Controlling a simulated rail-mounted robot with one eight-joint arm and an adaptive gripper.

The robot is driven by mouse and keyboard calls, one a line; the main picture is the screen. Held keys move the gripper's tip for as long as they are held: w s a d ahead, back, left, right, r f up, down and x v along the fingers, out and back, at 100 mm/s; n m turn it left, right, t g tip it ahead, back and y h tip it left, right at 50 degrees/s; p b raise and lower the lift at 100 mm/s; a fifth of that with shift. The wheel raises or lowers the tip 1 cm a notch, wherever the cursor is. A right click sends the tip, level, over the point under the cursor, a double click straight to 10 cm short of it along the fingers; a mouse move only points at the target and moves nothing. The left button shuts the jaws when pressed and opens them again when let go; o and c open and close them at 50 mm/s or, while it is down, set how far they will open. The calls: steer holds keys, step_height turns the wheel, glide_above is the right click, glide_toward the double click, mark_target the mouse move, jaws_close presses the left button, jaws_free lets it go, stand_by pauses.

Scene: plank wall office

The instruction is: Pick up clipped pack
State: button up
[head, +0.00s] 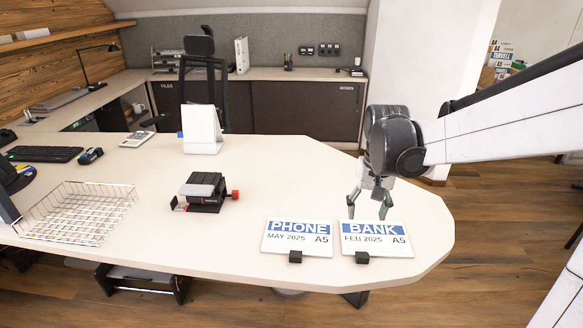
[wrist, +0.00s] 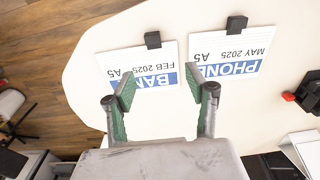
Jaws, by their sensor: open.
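Two clipped packs lie flat on the pale desk (head: 130,225) near its rounded right end. The pack labelled BANK, FEB 2025, A5 (head: 376,241) is on the right, with a black clip (head: 362,257) at its near edge. The pack labelled PHONE, MAY 2025, A5 (head: 297,239) is to its left, with its own black clip (head: 295,257). My gripper (head: 370,212) is open and empty, pointing down above the far edge of the BANK pack. In the wrist view, the open fingers (wrist: 160,95) partly cover the BANK pack (wrist: 135,62); the PHONE pack (wrist: 228,55) is to the right.
A black and grey device with a red knob (head: 205,190) stands left of the packs. A white wire basket (head: 75,210), keyboard (head: 42,154) and white stand (head: 202,130) are farther left and back. The desk's rounded right end is clear.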

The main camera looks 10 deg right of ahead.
step_height(320, 180, down, 3)
steer(key=w+d, duration=0.1)
steer(key=d, duration=0.1)
steer(key=b, duration=0.2)
glide_above(363, 252)
steer(key=shift+g, duration=0.4)
steer(key=f, duration=0.8)
steer(key=shift+w+a, duration=0.15)
steer(key=shift+a, duration=0.1)
steer(key=shift+d+f+b, duration=0.2)
steer(key=shift+f+b, duration=0.6)
steer(key=shift+f, duration=1.9)
jaws_close()
